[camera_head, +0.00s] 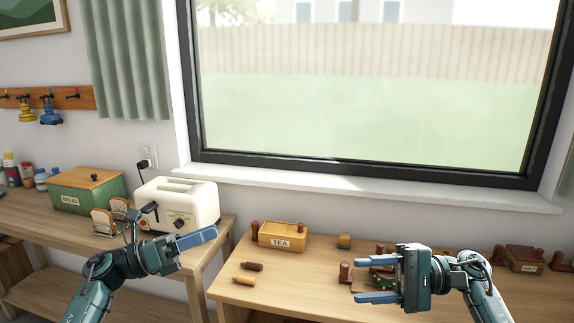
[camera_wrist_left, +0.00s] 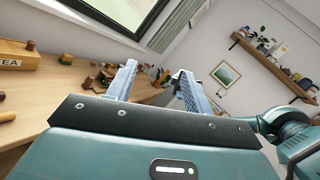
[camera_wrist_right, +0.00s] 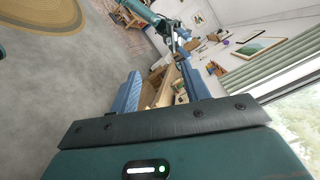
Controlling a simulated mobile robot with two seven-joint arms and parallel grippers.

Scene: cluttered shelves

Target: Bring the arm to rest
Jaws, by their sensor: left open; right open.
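My left gripper (camera_head: 212,234) is held in the air in front of the toaster and the gap between the two tables, its fingers pointing right. In the left wrist view its two blue fingers (camera_wrist_left: 157,70) stand apart with nothing between them. My right gripper (camera_head: 358,279) is over the right-hand table, fingers pointing left. Its fingers are apart and empty in the right wrist view (camera_wrist_right: 158,76). It partly hides some small items on the table behind it; whether it touches any of them I cannot tell.
A cream toaster (camera_head: 190,208) and a green bread box (camera_head: 86,190) stand on the left table. On the right table are a yellow TEA box (camera_head: 283,237), a dark bottle-like piece (camera_head: 252,266), a yellow piece (camera_head: 243,280) and a brown box (camera_head: 524,259). The front middle of that table looks clear.

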